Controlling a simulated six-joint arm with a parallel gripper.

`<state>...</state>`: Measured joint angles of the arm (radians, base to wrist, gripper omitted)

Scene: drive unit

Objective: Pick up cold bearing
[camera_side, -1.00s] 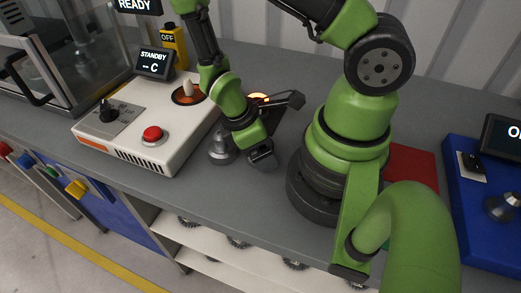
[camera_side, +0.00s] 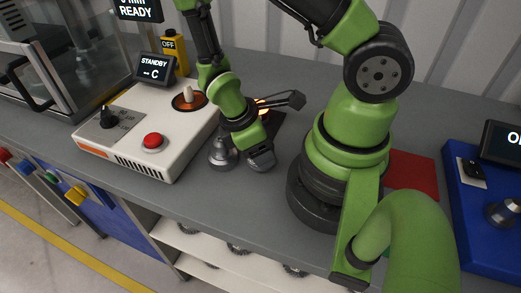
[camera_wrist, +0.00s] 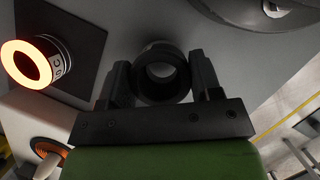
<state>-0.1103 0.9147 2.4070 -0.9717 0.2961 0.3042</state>
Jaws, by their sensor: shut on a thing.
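The cold bearing is a dark grey ring (camera_wrist: 163,94), seen in the wrist view between the two black fingers of my gripper (camera_wrist: 162,80). The fingers are closed on its left and right sides. In the side view my gripper (camera_side: 260,158) points down beside the white heater box, just right of a grey metal cone. The bearing is hard to make out there. Whether it touches the bench is not clear.
A glowing orange ring (camera_wrist: 27,64) lies on a dark plate (camera_wrist: 85,35) at the left of the wrist view. The metal cone (camera_side: 222,154) stands close by. A white box with a red button (camera_side: 153,141) is to the left; a blue unit (camera_side: 480,225) is far right.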

